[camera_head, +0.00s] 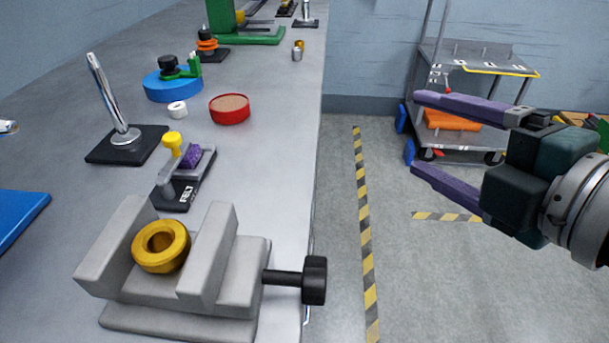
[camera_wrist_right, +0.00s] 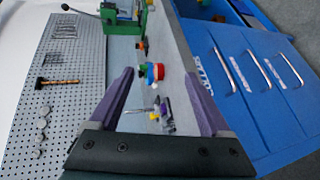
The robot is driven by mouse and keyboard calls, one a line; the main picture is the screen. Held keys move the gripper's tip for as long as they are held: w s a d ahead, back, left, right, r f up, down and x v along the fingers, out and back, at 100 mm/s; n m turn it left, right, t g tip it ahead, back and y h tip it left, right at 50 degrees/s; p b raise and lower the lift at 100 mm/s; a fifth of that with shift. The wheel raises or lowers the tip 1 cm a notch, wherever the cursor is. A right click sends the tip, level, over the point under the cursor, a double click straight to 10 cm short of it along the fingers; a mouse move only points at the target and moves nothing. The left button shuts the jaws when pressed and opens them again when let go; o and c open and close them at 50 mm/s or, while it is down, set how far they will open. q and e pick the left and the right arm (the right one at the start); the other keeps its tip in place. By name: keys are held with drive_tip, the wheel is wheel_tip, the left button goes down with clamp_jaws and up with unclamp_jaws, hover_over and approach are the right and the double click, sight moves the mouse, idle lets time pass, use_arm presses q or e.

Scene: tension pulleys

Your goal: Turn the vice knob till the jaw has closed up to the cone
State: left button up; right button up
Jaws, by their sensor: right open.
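A light grey vice (camera_head: 245,278) stands on the near end of the bench, with two upright jaws. The yellow, ring-like cone (camera_head: 146,262) sits between the left jaw (camera_head: 112,257) and the right jaw (camera_head: 210,262). Whether the cone touches either jaw is hard to tell. The black vice knob (camera_head: 315,281) sticks out on a shaft to the right, past the bench edge. My right gripper (camera_head: 414,133) is open and empty, over the floor, up and to the right of the knob. Its spread fingers also show in the right wrist view (camera_wrist_right: 145,80). My left gripper is out of view.
Beyond the vice on the bench (camera_head: 265,150) stand a yellow-handled stamp (camera_head: 173,150), a red dish (camera_head: 230,108), a blue disc (camera_head: 172,87) and a chrome post (camera_head: 110,95). The floor right of the bench is clear up to a trolley (camera_head: 480,65).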

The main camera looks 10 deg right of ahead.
wheel_tip(320, 180, down, 3)
drive_tip(key=a+n+y+b, duration=0.3)
drive_tip(key=n+y+b, duration=0.25)
drive_tip(key=n, duration=0.55)
drive_tip(key=n+g+y+b, duration=0.5)
drive_tip(key=n+g+y, duration=0.4)
drive_tip(key=n, duration=1)
approach(315, 280)
drive_tip(key=w+f, duration=0.1)
drive_tip(key=f, duration=0.1)
drive_tip(key=p+x, duration=0.1)
drive_tip(key=x, duration=0.8)
drive_tip(key=shift+w+a+r+p, duration=0.1)
drive_tip(key=shift+a+p, duration=0.2)
use_arm(q)
wheel_tip(315, 280, down, 11)
drive_tip(key=shift+r, duration=0.2)
use_arm(e)
drive_tip(key=c, duration=0.6)
use_arm(q)
drive_tip(key=shift+d, duration=0.1)
use_arm(e)
clamp_jaws()
